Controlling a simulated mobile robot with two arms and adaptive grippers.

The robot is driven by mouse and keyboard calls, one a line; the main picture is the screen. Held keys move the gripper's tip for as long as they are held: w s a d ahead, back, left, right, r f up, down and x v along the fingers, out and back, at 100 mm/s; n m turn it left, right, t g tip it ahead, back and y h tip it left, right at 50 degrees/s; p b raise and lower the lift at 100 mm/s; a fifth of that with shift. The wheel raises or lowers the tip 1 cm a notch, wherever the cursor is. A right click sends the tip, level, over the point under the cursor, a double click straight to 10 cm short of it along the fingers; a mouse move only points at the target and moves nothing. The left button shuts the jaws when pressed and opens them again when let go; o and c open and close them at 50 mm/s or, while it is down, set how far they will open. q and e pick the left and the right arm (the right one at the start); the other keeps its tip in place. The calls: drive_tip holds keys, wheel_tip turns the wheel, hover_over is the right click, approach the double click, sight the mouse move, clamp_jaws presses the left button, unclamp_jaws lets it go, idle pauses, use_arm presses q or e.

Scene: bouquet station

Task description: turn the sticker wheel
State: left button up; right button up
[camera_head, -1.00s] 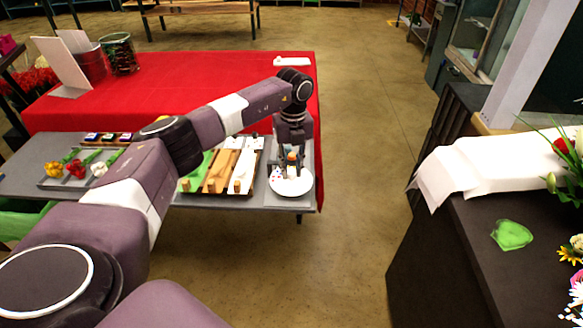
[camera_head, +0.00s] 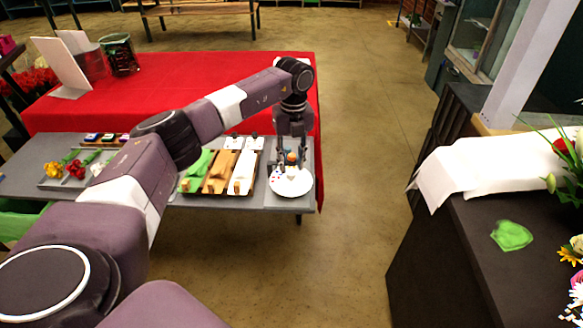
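The sticker wheel (camera_head: 292,187) is a white round disc at the right end of the grey table, with small coloured marks on its upper left. A small orange and blue piece (camera_head: 291,158) shows at the far side of the disc, between my fingers. My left gripper (camera_head: 291,167) points down over the far part of the wheel. Its two fingers stand apart on either side of the orange piece, with gaps visible. Whether a fingertip touches the wheel is too small to tell. My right gripper is not in view.
Left of the wheel, a wooden holder (camera_head: 217,191) carries green, tan and white wraps. Flowers (camera_head: 75,169) lie in a tray farther left. A red-covered table (camera_head: 180,80) stands behind. A dark counter (camera_head: 450,250) is at the right; floor (camera_head: 345,230) is clear between.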

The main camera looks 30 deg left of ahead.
sight(292, 171)
use_arm(q)
wheel_tip(292, 171, up, 10)
drive_tip(key=shift+f, duration=0.25)
drive_tip(key=shift+w, duration=0.1)
